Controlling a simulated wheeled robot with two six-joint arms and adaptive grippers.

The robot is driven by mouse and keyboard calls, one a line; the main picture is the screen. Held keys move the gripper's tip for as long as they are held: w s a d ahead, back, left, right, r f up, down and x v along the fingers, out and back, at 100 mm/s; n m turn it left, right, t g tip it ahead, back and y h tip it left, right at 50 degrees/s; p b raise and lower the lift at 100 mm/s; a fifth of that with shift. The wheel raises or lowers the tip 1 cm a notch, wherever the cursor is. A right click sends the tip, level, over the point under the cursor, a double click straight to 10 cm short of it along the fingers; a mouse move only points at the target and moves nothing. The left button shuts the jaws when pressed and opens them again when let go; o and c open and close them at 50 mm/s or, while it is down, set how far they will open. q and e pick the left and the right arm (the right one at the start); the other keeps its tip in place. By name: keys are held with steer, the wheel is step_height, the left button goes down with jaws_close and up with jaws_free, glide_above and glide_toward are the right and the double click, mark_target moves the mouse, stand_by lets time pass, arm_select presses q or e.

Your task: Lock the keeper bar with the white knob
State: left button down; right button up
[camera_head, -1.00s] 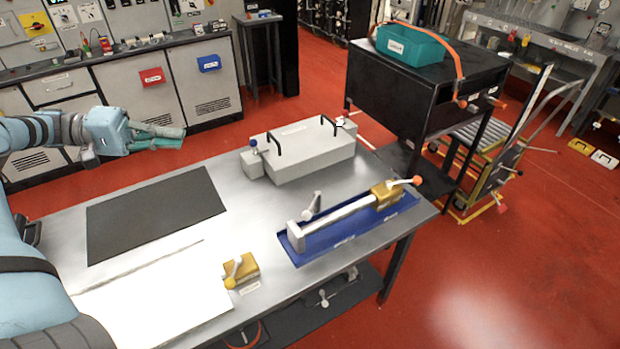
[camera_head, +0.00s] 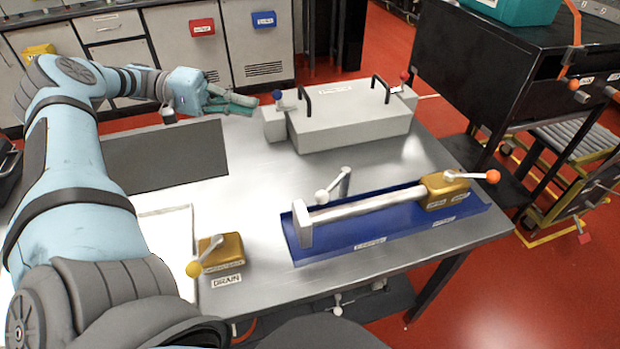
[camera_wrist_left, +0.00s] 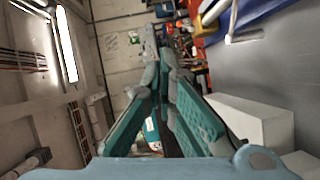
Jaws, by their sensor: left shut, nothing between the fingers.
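The keeper bar (camera_head: 375,203) is a pale metal bar lying along a blue tray (camera_head: 360,238) on the bench. A grey end block (camera_head: 303,222) stands at its left end and a brass block (camera_head: 443,190) at its right end. A lever with the white knob (camera_head: 322,197) stands just behind the bar near its left part, its arm tilted up to the right. My left gripper (camera_head: 256,102) is shut and empty, beside the grey box and well back and left of the knob. It also shows shut in the left wrist view (camera_wrist_left: 163,58). My right gripper is not in view.
An orange knob (camera_head: 493,176) is on a lever at the brass block. A grey box (camera_head: 350,120) with black handles and blue and red knobs stands behind the tray. A brass drain valve (camera_head: 222,250) with a yellow knob is at front left. A dark mat (camera_head: 165,155) lies flat.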

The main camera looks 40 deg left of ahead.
arm_select(q)
step_height(320, 180, down, 13)
steer(key=b, duration=1.1)
steer(key=s+d+p+x, duration=0.1)
steer(key=s+x, duration=0.1)
steer(key=x, duration=1)
steer(key=shift+d+f, duration=0.3)
steer(key=shift+d, duration=0.2)
steer(key=shift+s, duration=0.1)
